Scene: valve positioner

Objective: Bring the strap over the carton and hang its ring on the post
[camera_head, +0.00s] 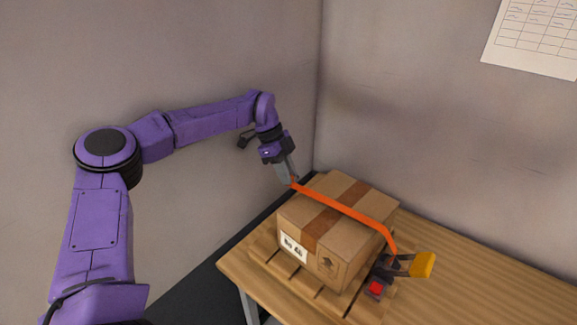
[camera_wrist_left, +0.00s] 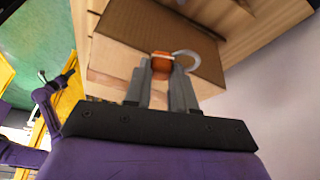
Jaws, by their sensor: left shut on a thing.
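The orange strap (camera_head: 345,208) runs over the top of the cardboard carton (camera_head: 305,262), from a dark ratchet with a yellow handle (camera_head: 422,265) at its right side to my left gripper (camera_head: 290,178). My left gripper is at the carton's far left edge, shut on the strap's end. In the left wrist view the fingers (camera_wrist_left: 160,78) pinch the orange strap end (camera_wrist_left: 161,63), and a grey curved ring (camera_wrist_left: 187,54) sticks out beside it, partly hidden by a finger. I cannot make out the post in either view. My right gripper is not in view.
The carton sits on a wooden pallet (camera_head: 270,260) on a wooden table (camera_head: 455,262). A red part (camera_head: 376,289) is near the ratchet. Grey walls close off the back and left. The table is clear to the right. A paper chart (camera_head: 535,35) hangs on the wall.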

